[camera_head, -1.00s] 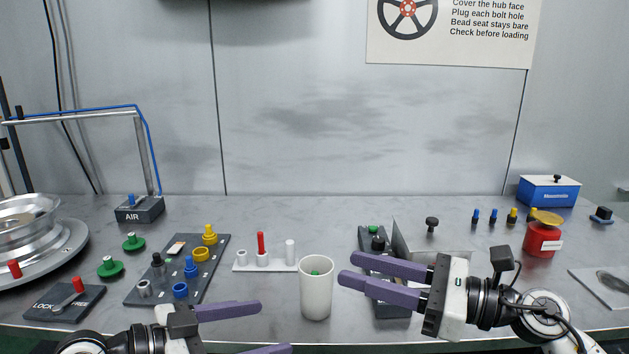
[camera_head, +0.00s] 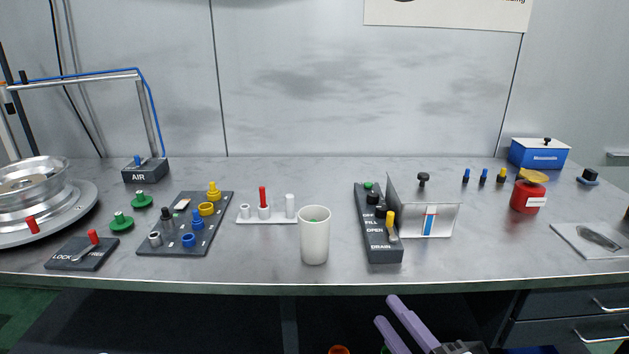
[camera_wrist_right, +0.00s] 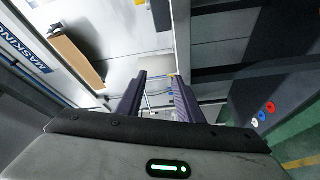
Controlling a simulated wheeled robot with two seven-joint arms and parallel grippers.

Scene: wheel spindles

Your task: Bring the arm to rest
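My right gripper (camera_head: 387,309) is low in the head view, in front of and below the bench's front edge. Its two purple fingers are apart with nothing between them. In the right wrist view the two fingers (camera_wrist_right: 157,76) are also spread and empty. My left gripper is in neither view. A white cup (camera_head: 314,240) stands upright on the bench, with a little green showing inside it. My right gripper is apart from the cup and from everything on the bench top.
The grey bench (camera_head: 250,267) holds a dark board (camera_head: 168,248) with rings and plugs, a white peg rack (camera_head: 275,218), a FILL/DRAIN panel (camera_head: 383,252), a metal bracket (camera_head: 440,222) and a red can (camera_head: 527,199). A wheel (camera_head: 40,180) is at left. Drawers (camera_head: 560,335) are at lower right.

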